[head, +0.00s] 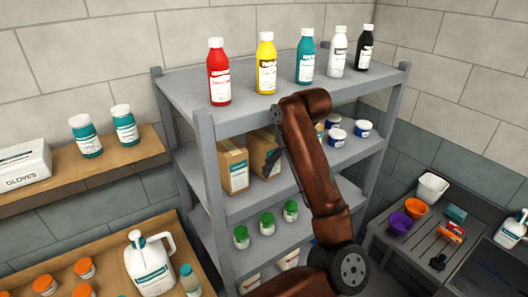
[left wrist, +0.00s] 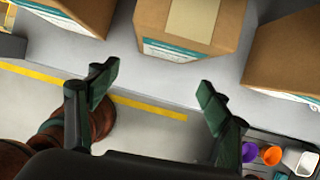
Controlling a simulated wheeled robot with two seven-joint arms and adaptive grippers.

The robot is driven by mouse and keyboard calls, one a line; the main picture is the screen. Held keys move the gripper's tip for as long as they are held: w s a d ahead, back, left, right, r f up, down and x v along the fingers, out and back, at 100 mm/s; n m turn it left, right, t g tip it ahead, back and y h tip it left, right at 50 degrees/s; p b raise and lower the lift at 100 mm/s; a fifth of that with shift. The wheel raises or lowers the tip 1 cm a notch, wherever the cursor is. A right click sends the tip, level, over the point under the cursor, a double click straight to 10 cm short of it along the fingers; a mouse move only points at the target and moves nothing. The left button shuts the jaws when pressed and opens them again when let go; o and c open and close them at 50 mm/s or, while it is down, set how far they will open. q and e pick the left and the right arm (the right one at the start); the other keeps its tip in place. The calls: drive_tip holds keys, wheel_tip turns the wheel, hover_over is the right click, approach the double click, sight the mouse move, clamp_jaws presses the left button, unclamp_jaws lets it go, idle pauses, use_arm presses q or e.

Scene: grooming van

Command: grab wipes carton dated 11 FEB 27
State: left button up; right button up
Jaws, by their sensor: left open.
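Brown cartons with white-and-teal labels stand on the middle level of the grey shelf unit. In the head view one carton (head: 233,165) is at the left and another (head: 262,148) stands right of it, partly behind my arm. The left wrist view shows three: a left carton (left wrist: 80,12), a middle carton (left wrist: 186,24) and a right carton (left wrist: 290,50). No date is readable. My left gripper (left wrist: 153,88) is open and empty, its fingers apart in front of the middle carton, not touching it. In the head view the gripper (head: 272,160) is mostly hidden by the arm.
A wooden shelf (head: 100,172) is at the left. A dark table (head: 400,240) with bowls is at the right.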

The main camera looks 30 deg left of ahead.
sight(273, 175)
use_arm(q)
drive_tip(key=shift+w+a, duration=0.2)
drive_tip(key=shift+a, duration=0.25)
drive_tip(key=p+x, duration=0.1)
drive_tip(key=x, duration=0.4)
drive_tip(key=shift+a+f, duration=0.1)
drive_tip(key=shift+f+b, duration=0.25)
drive_tip(key=shift+b, duration=0.05)
drive_tip(key=shift+c, duration=0.4)
drive_tip(key=c, duration=1.6)
